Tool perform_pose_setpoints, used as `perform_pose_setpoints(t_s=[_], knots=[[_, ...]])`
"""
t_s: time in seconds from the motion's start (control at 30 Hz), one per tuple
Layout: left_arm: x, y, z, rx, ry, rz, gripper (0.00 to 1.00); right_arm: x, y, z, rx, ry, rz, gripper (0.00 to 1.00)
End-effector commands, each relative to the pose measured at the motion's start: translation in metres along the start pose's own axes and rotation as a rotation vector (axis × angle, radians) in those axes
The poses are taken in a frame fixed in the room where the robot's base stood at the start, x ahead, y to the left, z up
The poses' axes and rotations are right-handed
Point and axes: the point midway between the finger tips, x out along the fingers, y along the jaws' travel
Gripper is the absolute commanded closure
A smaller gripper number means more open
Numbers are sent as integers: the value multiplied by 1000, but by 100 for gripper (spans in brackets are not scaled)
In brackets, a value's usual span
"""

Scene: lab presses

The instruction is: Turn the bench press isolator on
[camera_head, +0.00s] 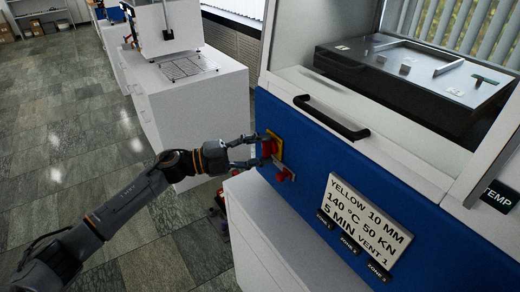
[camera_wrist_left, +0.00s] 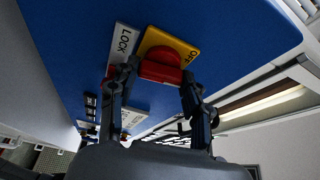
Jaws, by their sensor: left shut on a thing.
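The isolator is a red rotary knob (camera_wrist_left: 162,66) on a yellow plate (camera_wrist_left: 171,46) fixed to the blue front panel of the bench press. The word OFF shows on the plate in the left wrist view. In the head view the yellow plate (camera_head: 276,147) is partly covered by my fingers. My left gripper (camera_head: 256,150) reaches in from the left and is shut on the red knob; the left wrist view shows one finger on each side of it (camera_wrist_left: 155,85). My right gripper is not in view.
A white LOCK label (camera_wrist_left: 123,45) is beside the yellow plate. Another red part (camera_head: 284,175) sits just below the knob. A black handle (camera_head: 331,118) and a white settings sign (camera_head: 364,218) are on the press front. A white cabinet (camera_head: 190,110) stands behind my left arm.

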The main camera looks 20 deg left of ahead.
Motion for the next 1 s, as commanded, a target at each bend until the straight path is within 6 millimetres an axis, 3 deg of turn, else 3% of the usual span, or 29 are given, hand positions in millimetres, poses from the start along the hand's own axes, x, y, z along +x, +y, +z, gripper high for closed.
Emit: perform_pose_setpoints(t_s=[0.33, 0.9, 0.93, 1.0], knots=[[0, 0, 0, 141, 1, 60, 83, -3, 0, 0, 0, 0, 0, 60], [0, 1, -1, 171, 1, 73, 84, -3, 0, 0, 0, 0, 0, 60], [0, 1, -1, 171, 1, 73, 50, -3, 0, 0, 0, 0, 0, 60], [0, 1, 0, 170, 1, 72, 36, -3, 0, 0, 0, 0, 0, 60]])
